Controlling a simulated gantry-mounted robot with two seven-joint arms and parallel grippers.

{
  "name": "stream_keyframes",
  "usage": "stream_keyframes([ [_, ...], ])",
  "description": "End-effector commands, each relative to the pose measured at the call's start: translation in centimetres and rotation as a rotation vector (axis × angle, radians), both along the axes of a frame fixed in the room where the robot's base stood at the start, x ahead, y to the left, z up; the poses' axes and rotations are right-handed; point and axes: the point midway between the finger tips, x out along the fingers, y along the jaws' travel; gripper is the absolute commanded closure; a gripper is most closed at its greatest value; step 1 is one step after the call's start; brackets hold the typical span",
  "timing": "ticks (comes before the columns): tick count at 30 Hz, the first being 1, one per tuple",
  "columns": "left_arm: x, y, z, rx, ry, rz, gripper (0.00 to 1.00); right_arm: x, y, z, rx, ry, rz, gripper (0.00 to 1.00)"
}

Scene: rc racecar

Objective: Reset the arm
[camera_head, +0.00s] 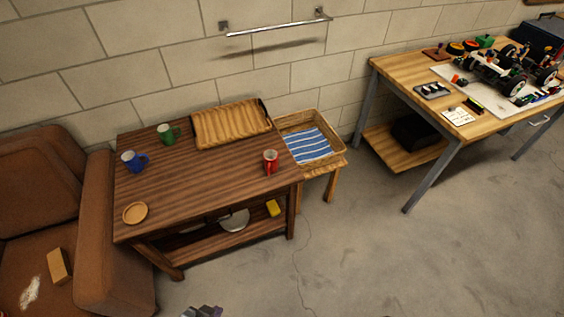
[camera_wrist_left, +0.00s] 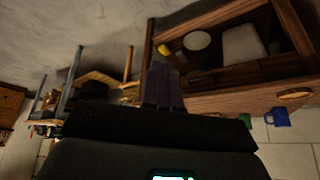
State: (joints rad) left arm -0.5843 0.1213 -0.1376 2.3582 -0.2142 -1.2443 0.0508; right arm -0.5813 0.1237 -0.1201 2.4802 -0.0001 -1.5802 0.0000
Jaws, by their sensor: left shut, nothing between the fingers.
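My left gripper (camera_head: 203,312) just shows at the bottom edge of the head view, in front of the wooden table and well apart from it. In the left wrist view its fingers (camera_wrist_left: 162,88) are together, with nothing held between them. That view appears upside down, with the table's lower shelf beyond the fingers. My right gripper is in neither view.
The dark wooden table (camera_head: 197,186) bears a blue mug (camera_head: 131,161), a green mug (camera_head: 166,135), a red mug (camera_head: 270,162), a tray (camera_head: 231,124) and a round coaster (camera_head: 135,213). An armchair (camera_head: 110,250) stands left. A workbench (camera_head: 408,68) with a car stands right. Open floor lies in front.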

Motion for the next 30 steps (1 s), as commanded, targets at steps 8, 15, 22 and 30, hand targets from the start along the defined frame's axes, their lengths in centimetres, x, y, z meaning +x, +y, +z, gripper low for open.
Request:
stream_keyframes([
  [8,-3.4,4.4,5.2,0.046,0.202,0.192,1.00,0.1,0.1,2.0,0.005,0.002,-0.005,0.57],
  [15,-3.3,4.3,11.4,0.046,0.198,0.191,1.00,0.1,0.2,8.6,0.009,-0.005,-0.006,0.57],
  [22,-3.2,4.3,19.3,0.046,0.197,0.190,1.00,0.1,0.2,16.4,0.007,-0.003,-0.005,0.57],
  [30,-3.2,4.3,26.6,0.046,0.197,0.188,1.00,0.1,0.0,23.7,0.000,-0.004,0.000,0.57],
])
